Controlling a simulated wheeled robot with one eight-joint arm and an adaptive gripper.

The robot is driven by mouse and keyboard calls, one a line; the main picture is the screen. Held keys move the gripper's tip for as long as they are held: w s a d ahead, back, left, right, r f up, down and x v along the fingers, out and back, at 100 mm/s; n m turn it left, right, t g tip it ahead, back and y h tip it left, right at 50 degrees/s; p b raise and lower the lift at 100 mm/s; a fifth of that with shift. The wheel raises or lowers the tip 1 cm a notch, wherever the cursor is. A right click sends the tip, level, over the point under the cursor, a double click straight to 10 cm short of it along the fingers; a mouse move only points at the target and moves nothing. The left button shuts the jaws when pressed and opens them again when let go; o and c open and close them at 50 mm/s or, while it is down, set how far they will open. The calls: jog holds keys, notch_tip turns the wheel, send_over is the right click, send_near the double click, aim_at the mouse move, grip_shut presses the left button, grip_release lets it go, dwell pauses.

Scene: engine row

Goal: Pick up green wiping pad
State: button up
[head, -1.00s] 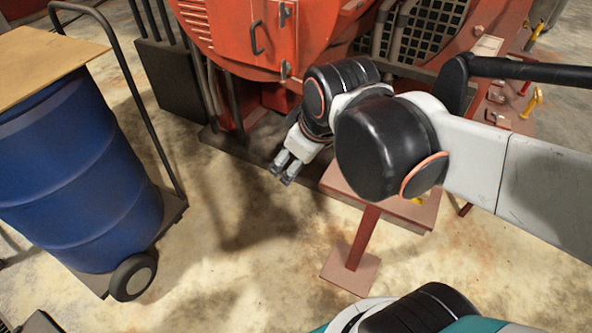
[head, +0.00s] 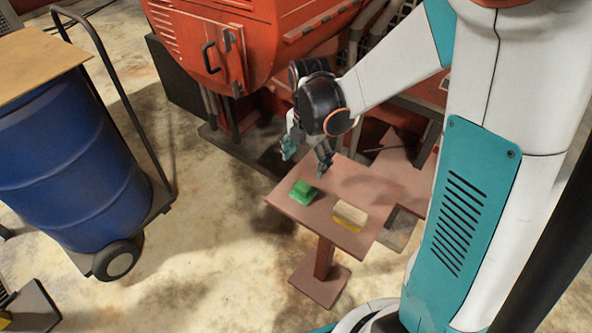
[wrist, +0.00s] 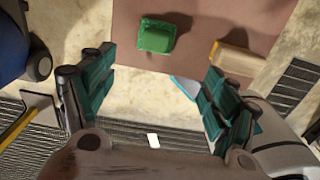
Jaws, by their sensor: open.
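The green wiping pad (head: 304,192) lies on the left part of a small reddish-brown pedestal table (head: 287,207). In the wrist view the pad (wrist: 157,36) sits beyond the fingertips, near the table's edge and roughly between the two fingers. My gripper (head: 307,160) is open and empty, just behind and above the pad, with its fingers spread wide. In the wrist view my gripper (wrist: 158,75) shows teal finger pads on both sides, apart from the pad.
A cream and yellow block (head: 349,216) lies on the same table, right of the pad. A blue barrel (head: 75,165) on a hand truck stands at the left. The orange-red engine (head: 262,60) rises behind the table. Bare floor lies between barrel and table.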

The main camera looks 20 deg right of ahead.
aim_at(303, 185)
notch_tip(303, 185, down, 9)
jog(key=b, duration=0.3)
jog(key=shift+w+a+r, duration=0.1)
jog(key=f+b, duration=0.1)
jog(key=f, duration=0.2)
jog(key=f+b, duration=0.1)
jog(key=f, duration=0.1)
jog(key=shift+w+b, duration=0.3)
jog(key=shift+w, duration=0.05)
jog(key=c, duration=1.2)
